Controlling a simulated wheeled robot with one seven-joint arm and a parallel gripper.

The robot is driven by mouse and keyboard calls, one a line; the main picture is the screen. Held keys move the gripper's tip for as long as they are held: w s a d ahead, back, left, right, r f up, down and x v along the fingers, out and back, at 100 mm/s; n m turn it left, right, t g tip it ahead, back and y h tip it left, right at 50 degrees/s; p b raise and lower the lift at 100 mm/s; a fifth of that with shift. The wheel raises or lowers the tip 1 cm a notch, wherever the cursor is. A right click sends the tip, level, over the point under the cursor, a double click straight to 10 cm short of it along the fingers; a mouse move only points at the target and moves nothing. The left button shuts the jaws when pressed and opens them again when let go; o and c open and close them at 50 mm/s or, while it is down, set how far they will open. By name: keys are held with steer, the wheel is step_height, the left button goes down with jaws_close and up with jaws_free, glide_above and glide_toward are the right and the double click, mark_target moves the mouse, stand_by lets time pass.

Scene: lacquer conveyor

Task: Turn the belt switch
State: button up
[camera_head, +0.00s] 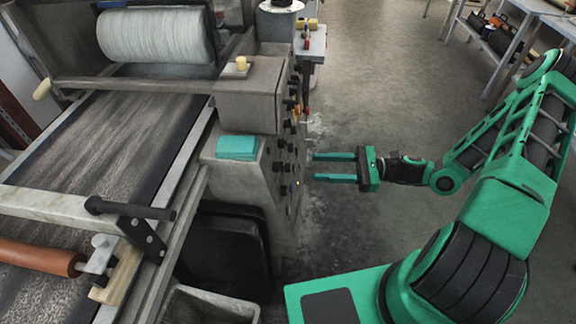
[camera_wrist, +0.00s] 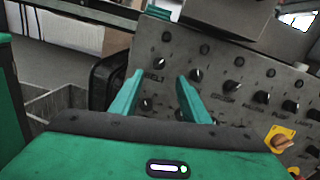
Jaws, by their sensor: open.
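The grey control panel (camera_wrist: 215,62) carries several dark round knobs with white marks. The belt switch (camera_wrist: 158,62) is a dark knob above a label that appears to read "BELT". My gripper (camera_wrist: 159,76) has two green fingers, spread apart and empty. In the wrist view, the belt switch appears between the fingertips; I cannot tell whether they touch it. In the head view, my gripper (camera_head: 315,167) points left at the panel side (camera_head: 284,172) of the machine, with a small gap showing before it.
Other knobs (camera_wrist: 233,87) sit close to the right, with a yellow-backed switch (camera_wrist: 280,140) lower down. The conveyor belt (camera_head: 100,140) and white roller (camera_head: 155,36) are on the left. A dark bin (camera_head: 222,245) stands below the machine. Open floor (camera_head: 390,90) lies to the right.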

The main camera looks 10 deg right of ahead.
mark_target(279, 167)
steer(key=x, duration=1)
steer(key=c, duration=1.1)
